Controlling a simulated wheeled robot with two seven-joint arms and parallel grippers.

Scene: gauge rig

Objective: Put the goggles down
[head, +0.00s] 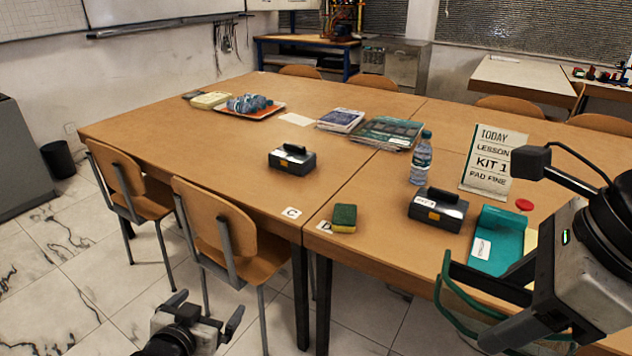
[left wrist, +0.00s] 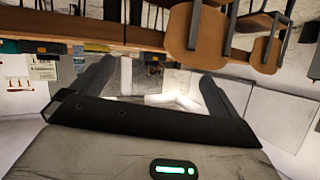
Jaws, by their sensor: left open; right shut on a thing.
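The goggles (head: 447,297), with a green rim and a clear lens, hang in my right gripper (head: 468,300) at the lower right of the head view. They are in front of the table's near edge, apart from the tabletop as far as I can tell. My right gripper is shut on them, and its fingers and body hide part of them. My left gripper (head: 207,308) is open and empty, low over the floor beside the near chair. Its two spread fingers also show in the left wrist view (left wrist: 155,85), with nothing between them.
On the wooden table (head: 375,235) are a teal case (head: 503,238), black boxes (head: 437,210) (head: 292,162), a sponge (head: 344,218), a bottle (head: 421,160), a lesson sign (head: 492,160) and a red disc (head: 524,204). Chairs (head: 230,230) line the left edge. Bare tabletop lies around the sponge.

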